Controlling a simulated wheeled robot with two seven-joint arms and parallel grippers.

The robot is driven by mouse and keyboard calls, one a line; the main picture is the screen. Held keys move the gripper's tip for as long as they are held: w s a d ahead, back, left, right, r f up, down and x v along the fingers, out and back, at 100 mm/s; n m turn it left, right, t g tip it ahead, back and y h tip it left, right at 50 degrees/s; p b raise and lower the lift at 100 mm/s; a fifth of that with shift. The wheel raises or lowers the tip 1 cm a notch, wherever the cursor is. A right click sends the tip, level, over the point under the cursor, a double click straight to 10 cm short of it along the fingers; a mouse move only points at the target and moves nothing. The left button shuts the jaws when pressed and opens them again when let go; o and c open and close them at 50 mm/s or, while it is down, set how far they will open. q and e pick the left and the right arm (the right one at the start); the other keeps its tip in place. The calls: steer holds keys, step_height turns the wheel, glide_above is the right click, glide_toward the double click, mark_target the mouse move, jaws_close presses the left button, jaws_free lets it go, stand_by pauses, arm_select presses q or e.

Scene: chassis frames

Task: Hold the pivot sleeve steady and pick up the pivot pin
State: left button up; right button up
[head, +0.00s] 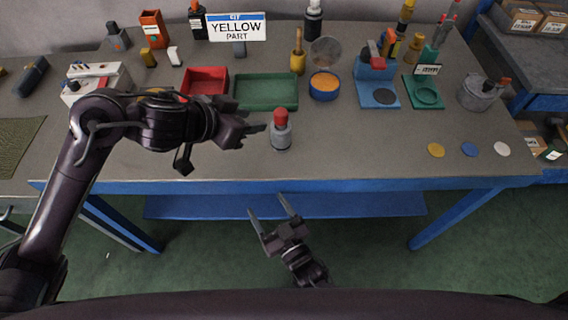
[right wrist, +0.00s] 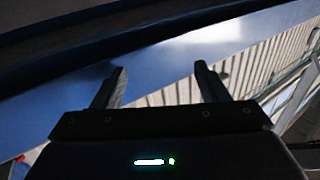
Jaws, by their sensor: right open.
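A grey cylindrical piece (head: 281,136) with a red top (head: 281,114) stands upright near the table's front edge in the head view. I cannot tell for certain whether it is the pivot sleeve, or whether the red part is the pivot pin. My left gripper (head: 258,128) is just left of it, its fingers pointing at it. Whether they touch it, and how far they are open, is unclear. My right gripper (head: 265,203) is open and empty, below and in front of the table edge. It also shows open in the right wrist view (right wrist: 160,68).
Behind are a red tray (head: 205,80), a green tray (head: 266,91), a blue round dish (head: 324,96) with orange contents and a "YELLOW PART" sign (head: 237,27). A blue fixture (head: 377,94) and several coloured discs lie to the right. Table in front of the dish is clear.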

steer(key=s+a+r+t+y, duration=0.1)
steer(key=a+r+t, duration=0.2)
steer(key=r, duration=0.9)
steer(key=m+h, duration=0.4)
steer(key=h, duration=0.5)
glide_toward(282, 143)
steer(key=w, duration=0.1)
steer(key=w+r, duration=0.1)
steer(key=w, duration=0.1)
steer(key=shift+w+a+r+g, duration=0.15)
steer(key=shift+a+g, duration=0.05)
steer(key=shift+g, duration=0.2)
steer(key=shift+w+d, duration=0.15)
steer(key=shift+w, duration=0.2)
steer(key=w, duration=0.7)
steer(key=shift+a, duration=0.25)
steer(key=c, duration=1.2)
